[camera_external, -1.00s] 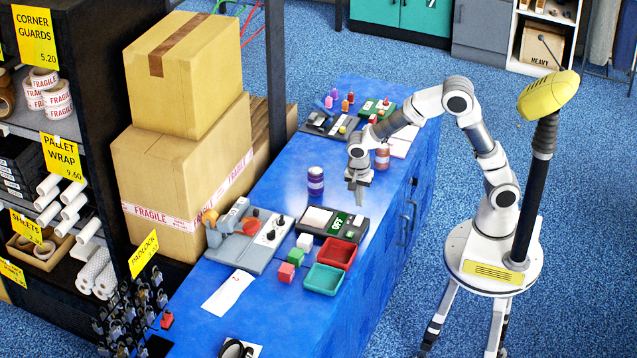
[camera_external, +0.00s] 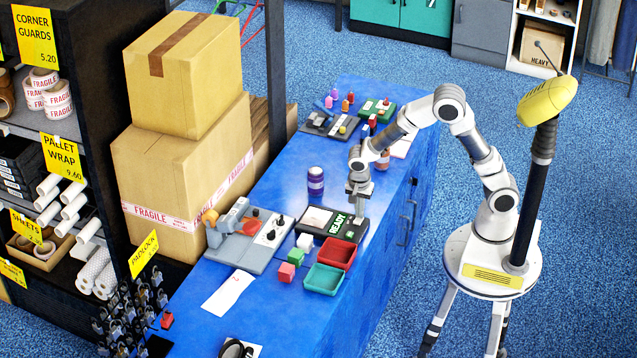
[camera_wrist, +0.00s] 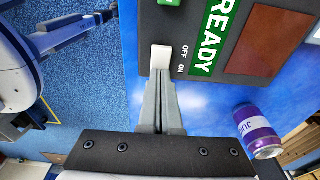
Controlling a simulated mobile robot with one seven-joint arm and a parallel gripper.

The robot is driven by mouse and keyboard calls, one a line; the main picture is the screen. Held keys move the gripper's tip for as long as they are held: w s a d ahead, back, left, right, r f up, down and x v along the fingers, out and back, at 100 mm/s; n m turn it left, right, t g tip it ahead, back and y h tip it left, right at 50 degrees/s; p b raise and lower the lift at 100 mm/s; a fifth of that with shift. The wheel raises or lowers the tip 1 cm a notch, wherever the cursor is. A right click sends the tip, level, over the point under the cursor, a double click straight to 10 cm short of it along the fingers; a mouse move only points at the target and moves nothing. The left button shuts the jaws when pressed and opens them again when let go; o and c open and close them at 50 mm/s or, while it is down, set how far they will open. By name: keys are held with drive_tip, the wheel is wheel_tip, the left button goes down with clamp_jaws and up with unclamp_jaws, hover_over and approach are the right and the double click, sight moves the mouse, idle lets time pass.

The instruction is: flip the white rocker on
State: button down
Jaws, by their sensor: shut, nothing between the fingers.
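The white rocker (camera_wrist: 161,57) sits on a dark panel (camera_wrist: 256,83) in the wrist view, with OFF and ON printed beside it. My gripper (camera_wrist: 160,82) is shut and empty, its fingertips at the rocker's ON end, touching or very close to it. A green sign (camera_wrist: 212,40) on the panel reads READY; it also shows in the external view (camera_external: 339,224). There my gripper (camera_external: 359,211) is down at the panel's far right end, and the rocker cannot be made out behind it.
A purple can (camera_external: 316,182) stands behind the panel; it also shows in the wrist view (camera_wrist: 258,133). A red tray (camera_external: 337,253), a green tray (camera_external: 324,279) and white, pink and green cubes stand in front. A grey device (camera_external: 250,238) is at left.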

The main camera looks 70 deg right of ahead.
sight(357, 222)
drive_tip(key=shift+a+p, duration=0.3)
drive_tip(key=shift+a, duration=0.55)
drive_tip(key=shift+r, duration=0.1)
wheel_tip(357, 222, up, 14)
drive_tip(key=a+p, duration=0.2)
drive_tip(key=p, duration=0.3)
drive_tip(key=shift+p, duration=0.35)
drive_tip(key=shift+d, duration=0.1)
drive_tip(key=d+b, duration=0.1)
drive_tip(key=b, duration=0.1)
drive_tip(key=shift+d+b, duration=0.1)
drive_tip(key=shift+b, duration=0.2)
